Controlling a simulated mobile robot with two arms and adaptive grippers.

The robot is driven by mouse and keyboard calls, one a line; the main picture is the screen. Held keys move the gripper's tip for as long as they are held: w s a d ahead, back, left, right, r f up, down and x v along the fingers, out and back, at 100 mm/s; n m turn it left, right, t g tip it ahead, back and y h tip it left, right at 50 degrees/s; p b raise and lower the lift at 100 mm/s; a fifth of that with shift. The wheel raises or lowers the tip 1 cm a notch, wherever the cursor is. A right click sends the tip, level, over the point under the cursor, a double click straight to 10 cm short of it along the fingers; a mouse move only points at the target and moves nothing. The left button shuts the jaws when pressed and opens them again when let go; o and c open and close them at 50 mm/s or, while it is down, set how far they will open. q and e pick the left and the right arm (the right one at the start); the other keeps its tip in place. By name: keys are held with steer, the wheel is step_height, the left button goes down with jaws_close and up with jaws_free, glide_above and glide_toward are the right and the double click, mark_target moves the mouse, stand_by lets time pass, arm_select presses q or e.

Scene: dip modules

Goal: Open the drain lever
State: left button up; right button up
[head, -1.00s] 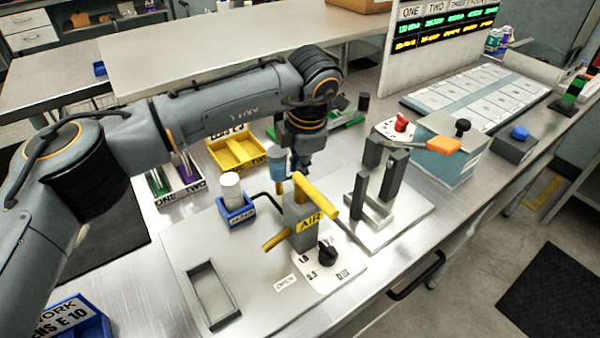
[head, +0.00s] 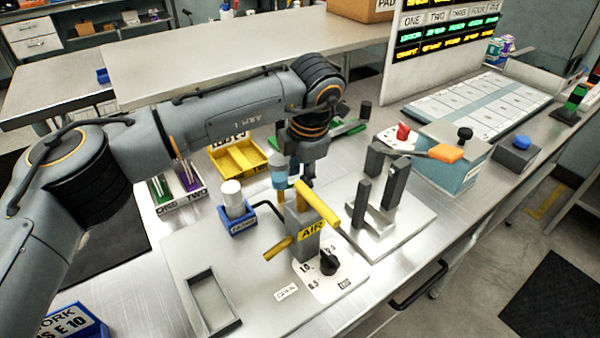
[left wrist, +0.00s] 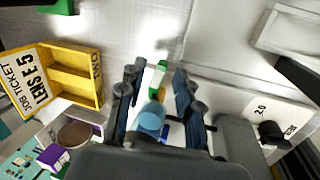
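A grey block labelled AIR (head: 306,232) stands on a light plate with yellow bars. One yellow bar (head: 317,204) slants across its top and a shorter yellow lever (head: 277,249) sticks out low on its left. I cannot tell for sure which part is the drain lever. A blue cylinder (head: 279,175) stands behind the block. My left gripper (head: 308,177) points down just behind the block, right of that cylinder. In the left wrist view, its fingers (left wrist: 157,92) are apart, with the blue cylinder (left wrist: 151,118) showing between them. My right gripper is not in view.
A black knob (head: 328,263) sits on a dial right of the block. A blue holder with a white cup (head: 233,198) stands left. A fixture with grey uprights (head: 394,186) and an orange-handled lever (head: 446,153) are at right. A yellow bin (head: 238,158) lies behind.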

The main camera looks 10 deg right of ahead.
arm_select(q)
steer(key=v, duration=1.2)
